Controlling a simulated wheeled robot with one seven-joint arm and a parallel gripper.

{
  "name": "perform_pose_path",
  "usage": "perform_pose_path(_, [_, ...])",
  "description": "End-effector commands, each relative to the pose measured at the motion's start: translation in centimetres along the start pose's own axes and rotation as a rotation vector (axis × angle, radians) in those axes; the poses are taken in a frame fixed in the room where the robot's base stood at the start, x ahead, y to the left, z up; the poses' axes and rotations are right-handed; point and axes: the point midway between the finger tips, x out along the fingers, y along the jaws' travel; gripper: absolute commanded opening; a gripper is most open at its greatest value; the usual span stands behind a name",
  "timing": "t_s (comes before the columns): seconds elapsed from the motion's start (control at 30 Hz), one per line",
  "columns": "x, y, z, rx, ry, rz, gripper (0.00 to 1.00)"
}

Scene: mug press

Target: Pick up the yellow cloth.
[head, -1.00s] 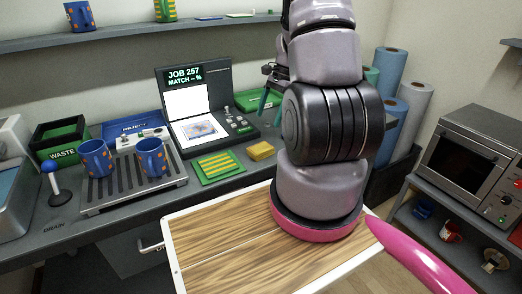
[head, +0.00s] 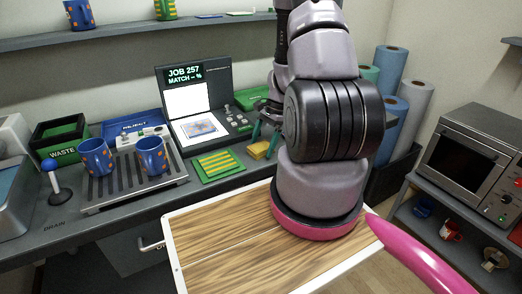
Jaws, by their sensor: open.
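The yellow cloth (head: 258,152) is a small folded yellow block on the grey counter, right of a green and yellow striped mat. My gripper (head: 265,140) has teal fingers and is open. It is low over the counter at the cloth's far right side, with its fingertips close around or just behind the cloth. I cannot tell whether they touch it. My arm hides part of the gripper.
The striped mat (head: 219,165) lies left of the cloth. Two blue mugs (head: 152,156) stand on a drain tray (head: 135,188). Behind is a press with a screen (head: 188,102). A green pad (head: 252,98) lies behind the gripper.

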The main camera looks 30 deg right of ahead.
Motion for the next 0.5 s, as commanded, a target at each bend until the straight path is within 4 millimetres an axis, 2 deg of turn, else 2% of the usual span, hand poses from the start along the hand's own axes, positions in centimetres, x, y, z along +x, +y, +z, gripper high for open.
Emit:
perform_pose_path(0.2, [0.06,-0.01,-0.01,0.000,0.000,-0.001,1.00])
perform_pose_path(0.37, [0.04,-0.02,-0.02,0.000,0.001,-0.001,0.39])
perform_pose_path(0.4, [0.04,-0.02,-0.02,0.000,0.001,-0.001,0.23])
perform_pose_path(0.5, [0.03,-0.02,-0.02,0.000,0.001,-0.001,0.20])
